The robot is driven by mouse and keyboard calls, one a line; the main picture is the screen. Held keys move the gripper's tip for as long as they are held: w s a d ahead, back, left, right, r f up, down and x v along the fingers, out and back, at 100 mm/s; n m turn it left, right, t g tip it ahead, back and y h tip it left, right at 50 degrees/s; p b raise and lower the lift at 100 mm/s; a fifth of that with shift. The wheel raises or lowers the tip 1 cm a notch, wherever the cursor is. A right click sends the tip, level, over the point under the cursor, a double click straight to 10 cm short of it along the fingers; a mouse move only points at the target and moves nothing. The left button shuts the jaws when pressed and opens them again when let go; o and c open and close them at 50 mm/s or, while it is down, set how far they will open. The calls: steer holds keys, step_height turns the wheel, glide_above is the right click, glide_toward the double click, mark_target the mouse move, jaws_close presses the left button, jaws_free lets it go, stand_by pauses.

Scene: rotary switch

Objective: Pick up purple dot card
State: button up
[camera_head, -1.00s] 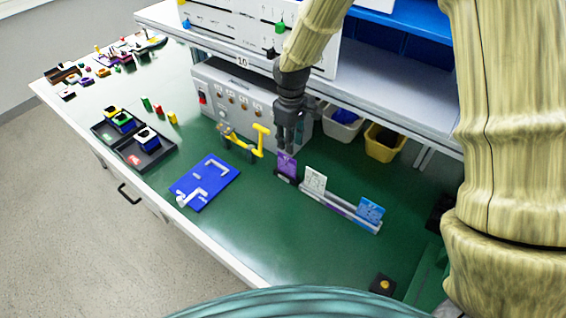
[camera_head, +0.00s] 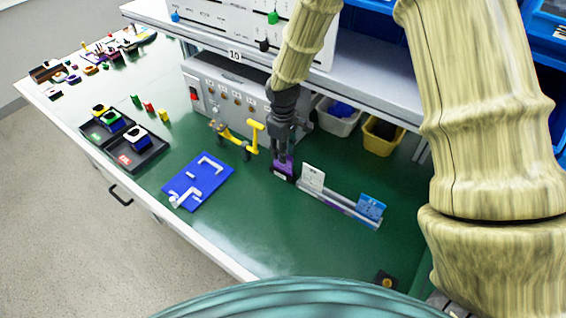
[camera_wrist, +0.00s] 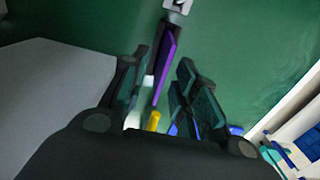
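The purple card (camera_head: 290,164) stands upright in a small dark holder (camera_head: 281,175) on the green mat, left of a long card rail. My gripper (camera_head: 281,150) is directly over it and covers its upper part in the head view. In the wrist view the purple card (camera_wrist: 167,58) shows edge-on as a thin strip between the two dark fingers of my gripper (camera_wrist: 163,82). The fingers are apart, with gaps visible beside the card. Any dot on the card is hidden or too small to make out.
The rail (camera_head: 340,206) to the right holds a white card (camera_head: 313,177) and a blue card (camera_head: 370,207). A yellow-handled object (camera_head: 254,135) stands close on the left, with a grey control box (camera_head: 222,104) behind. A blue board (camera_head: 199,182) lies front left.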

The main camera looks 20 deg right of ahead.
mark_target(287, 168)
steer(key=shift+s+f+p, duration=0.1)
steer(key=shift+f+p, duration=1)
steer(key=shift+f, duration=1.5)
jaws_close()
